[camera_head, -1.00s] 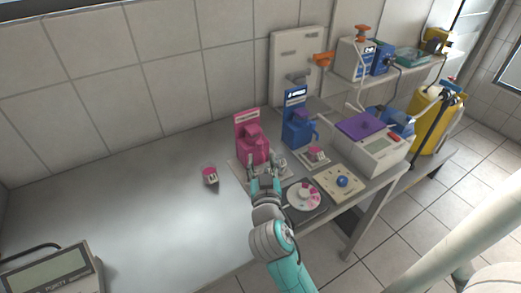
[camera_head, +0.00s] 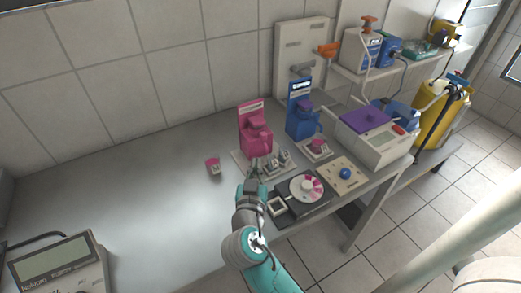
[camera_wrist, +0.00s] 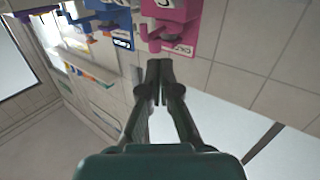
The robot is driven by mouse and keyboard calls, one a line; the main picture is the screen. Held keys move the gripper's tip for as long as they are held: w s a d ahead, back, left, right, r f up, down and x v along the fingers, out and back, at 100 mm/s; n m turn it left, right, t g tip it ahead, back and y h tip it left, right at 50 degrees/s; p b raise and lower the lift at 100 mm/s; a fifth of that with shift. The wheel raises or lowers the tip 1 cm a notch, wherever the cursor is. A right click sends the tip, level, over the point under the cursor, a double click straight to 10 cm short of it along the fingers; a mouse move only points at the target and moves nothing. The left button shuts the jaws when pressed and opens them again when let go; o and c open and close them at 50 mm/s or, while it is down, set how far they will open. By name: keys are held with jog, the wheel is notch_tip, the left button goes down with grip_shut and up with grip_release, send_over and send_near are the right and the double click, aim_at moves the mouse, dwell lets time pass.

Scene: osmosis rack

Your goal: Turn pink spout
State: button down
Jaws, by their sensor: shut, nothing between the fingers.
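The pink dispenser (camera_head: 255,138) stands on the steel table against the wall, left of the blue dispenser (camera_head: 301,118). It also shows at the top of the wrist view (camera_wrist: 184,24), which appears upside down. A small pink spout (camera_wrist: 153,34) sticks out from it there, toward the blue dispenser. My gripper (camera_head: 254,166) is in front of the pink dispenser, above its pale base tray (camera_head: 238,160). In the wrist view its fingers (camera_wrist: 159,68) are together and empty, pointing at the pink dispenser's lower front. I see a gap between fingertips and spout in that view.
A round dial device (camera_head: 306,187) and a pad with a blue knob (camera_head: 345,174) are to the right.

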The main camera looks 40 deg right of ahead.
jog(key=w+a+m+g+h, duration=0.1)
jog(key=a+m+g+h, duration=0.25)
jog(key=a, duration=0.35)
jog(key=m+g, duration=0.1)
jog(key=g, duration=0.1)
send_near(265, 139)
jog(key=x, duration=0.6)
jog(key=shift+w+d+r, duration=0.1)
jog(key=shift+w+d, duration=0.15)
jog(key=shift+w, duration=0.15)
jog(key=shift+s+d+t, duration=0.1)
jog(key=shift+t, duration=0.25)
jog(key=shift+s+d+n+t+y, duration=0.25)
jog(key=shift+d+n+t+y, duration=0.15)
jog(key=shift+t, duration=0.2)
